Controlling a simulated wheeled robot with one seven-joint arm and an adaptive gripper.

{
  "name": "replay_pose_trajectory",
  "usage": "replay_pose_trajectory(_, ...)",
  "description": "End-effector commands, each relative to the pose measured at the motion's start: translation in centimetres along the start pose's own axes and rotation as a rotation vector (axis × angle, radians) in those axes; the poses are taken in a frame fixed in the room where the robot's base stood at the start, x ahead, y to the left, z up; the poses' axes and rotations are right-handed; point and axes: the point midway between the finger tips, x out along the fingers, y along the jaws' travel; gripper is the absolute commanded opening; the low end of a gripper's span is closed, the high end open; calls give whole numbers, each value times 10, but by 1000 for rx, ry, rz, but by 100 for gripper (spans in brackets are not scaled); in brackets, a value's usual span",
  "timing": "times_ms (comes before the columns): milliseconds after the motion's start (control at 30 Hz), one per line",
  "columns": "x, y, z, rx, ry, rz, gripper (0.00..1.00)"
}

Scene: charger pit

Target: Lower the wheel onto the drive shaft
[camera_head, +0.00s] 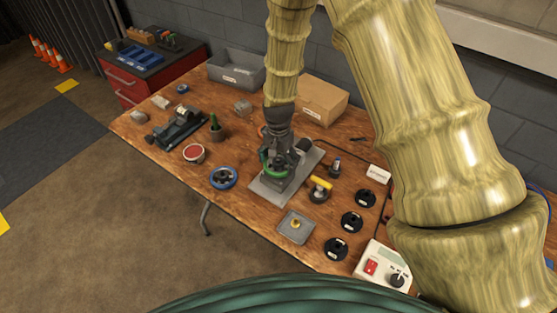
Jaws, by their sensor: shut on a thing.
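My gripper (278,151) points down over the grey base plate (268,191) in the middle of the table. It is shut on a green-rimmed wheel (266,169), which is partly hidden by the fingers. The wheel is over or at the dark machine on the plate; I cannot tell whether it touches it. The drive shaft is not clearly visible, with the gripper and wheel in front of that spot. A blue-rimmed wheel (223,178) lies on the table left of the plate.
The wooden table (232,203) also bears a vise (177,127), a red-topped round tin (193,154), a yellow-handled tool (320,187), several black discs (352,221) and a control box (383,267). A cardboard box (318,98) and grey bin (236,70) stand behind.

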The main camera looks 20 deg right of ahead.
Motion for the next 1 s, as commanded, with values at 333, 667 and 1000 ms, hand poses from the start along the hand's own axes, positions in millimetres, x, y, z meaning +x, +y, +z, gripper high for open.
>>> replay_pose_trajectory(333, 6, 0, 0, 0, 0, 0, 55)
replay_pose_trajectory(667, 8, 0, 0, 0, 0, 0, 55)
replay_pose_trajectory(1000, 8, 0, 0, 0, 0, 0, 55)
